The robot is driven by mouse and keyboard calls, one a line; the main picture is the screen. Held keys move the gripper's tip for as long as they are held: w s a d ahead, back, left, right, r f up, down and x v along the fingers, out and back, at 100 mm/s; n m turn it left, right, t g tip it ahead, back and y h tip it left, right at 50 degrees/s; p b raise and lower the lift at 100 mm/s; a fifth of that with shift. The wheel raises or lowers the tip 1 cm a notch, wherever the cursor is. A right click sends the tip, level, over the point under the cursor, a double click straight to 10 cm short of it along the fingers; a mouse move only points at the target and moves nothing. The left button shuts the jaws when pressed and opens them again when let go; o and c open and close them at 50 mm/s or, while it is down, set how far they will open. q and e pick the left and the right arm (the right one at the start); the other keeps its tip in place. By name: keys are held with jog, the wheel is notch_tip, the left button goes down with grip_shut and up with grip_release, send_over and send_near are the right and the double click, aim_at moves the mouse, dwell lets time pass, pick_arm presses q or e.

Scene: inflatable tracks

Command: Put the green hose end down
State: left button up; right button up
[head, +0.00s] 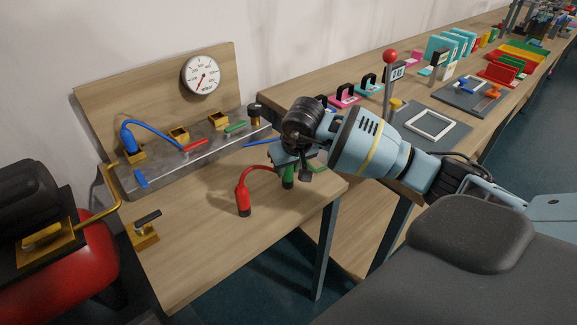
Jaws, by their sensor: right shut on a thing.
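My right gripper (288,163) is above the right part of the near workbench, its jaws partly hidden by its own wrist. It is shut on the green hose end (288,177), which points down upright, close to the bench top. I cannot tell whether its lower end touches the wood. A bit of green hose shows just right of the jaws. The red hose end (243,206) stands on the bench to the left, its hose arching towards my gripper. My left gripper is not in view.
A metal manifold (165,168) with brass ports, a blue hose (152,130) and coloured pieces lies at the back, below a gauge (201,75). A red tank (75,260) is at left. A red-knobbed post (389,75) stands on the right bench. The near bench front is clear.

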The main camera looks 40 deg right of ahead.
jog(key=o, duration=1)
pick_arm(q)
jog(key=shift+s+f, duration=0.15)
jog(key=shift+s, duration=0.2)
pick_arm(e)
jog(key=shift+o, duration=0.2)
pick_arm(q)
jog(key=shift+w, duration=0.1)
pick_arm(e)
jog(key=shift+r, duration=0.3)
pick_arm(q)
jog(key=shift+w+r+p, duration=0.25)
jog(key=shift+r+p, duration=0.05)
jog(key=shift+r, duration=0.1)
pick_arm(e)
jog(key=v, duration=1.1)
jog(key=shift+s+r, duration=0.15)
jog(key=shift+r, duration=0.15)
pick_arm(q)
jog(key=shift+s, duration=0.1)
